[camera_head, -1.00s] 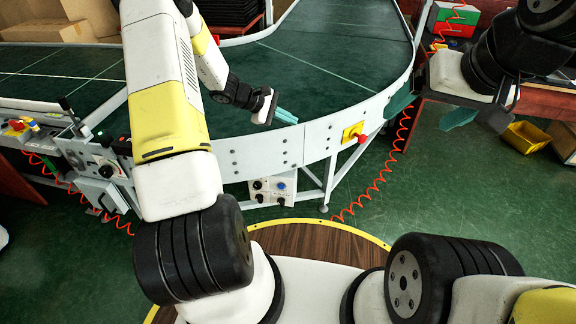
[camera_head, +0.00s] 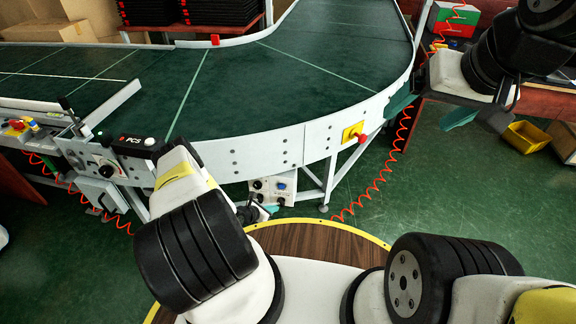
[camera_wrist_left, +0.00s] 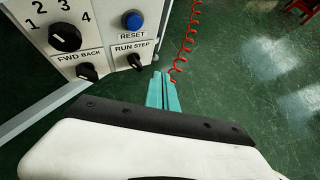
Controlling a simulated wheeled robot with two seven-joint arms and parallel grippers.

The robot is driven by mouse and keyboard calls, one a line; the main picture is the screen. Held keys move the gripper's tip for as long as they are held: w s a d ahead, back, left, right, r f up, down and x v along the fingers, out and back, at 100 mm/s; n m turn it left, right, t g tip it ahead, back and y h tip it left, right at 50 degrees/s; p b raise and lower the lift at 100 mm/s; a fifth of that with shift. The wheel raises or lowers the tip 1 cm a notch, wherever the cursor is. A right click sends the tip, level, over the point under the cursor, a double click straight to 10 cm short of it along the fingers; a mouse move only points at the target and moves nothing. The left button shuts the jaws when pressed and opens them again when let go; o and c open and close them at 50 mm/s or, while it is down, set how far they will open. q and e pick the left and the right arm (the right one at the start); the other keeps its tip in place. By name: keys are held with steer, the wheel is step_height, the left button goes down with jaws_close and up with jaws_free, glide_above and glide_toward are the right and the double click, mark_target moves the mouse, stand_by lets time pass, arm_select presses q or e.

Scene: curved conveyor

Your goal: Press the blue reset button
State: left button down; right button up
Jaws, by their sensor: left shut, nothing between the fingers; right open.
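The blue reset button (camera_wrist_left: 133,20) sits on a white control panel (camera_wrist_left: 100,28), above the word RESET, in the left wrist view. In the head view the button (camera_head: 281,186) shows small on the panel under the conveyor edge. My left gripper (camera_wrist_left: 163,76) is shut and empty, its teal fingers together. In the left wrist view the fingertips appear below and right of the button, near the RUN STEP knob (camera_wrist_left: 134,60); I cannot tell the gap. In the head view the left gripper (camera_head: 270,208) is partly hidden by my arm. My right gripper (camera_head: 429,113) is open at the upper right.
The curved green conveyor (camera_head: 290,75) runs above the panel. A red emergency button on a yellow box (camera_head: 353,132) is on its side rail. A red coiled cable (camera_wrist_left: 186,45) hangs right of the panel. Other black knobs (camera_wrist_left: 64,38) sit left of the button.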

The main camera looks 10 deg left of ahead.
arm_select(q)
steer(key=shift+w, duration=0.1)
steer(key=w, duration=0.8)
steer(key=shift+w+d, duration=0.15)
steer(key=shift+w, duration=0.2)
stand_by(1.9)
steer(key=shift+w+r, duration=0.1)
steer(key=shift+w, duration=0.3)
steer(key=shift+w, duration=0.45)
stand_by(0.5)
steer(key=shift+s, duration=0.9)
steer(key=shift+s, duration=2.5)
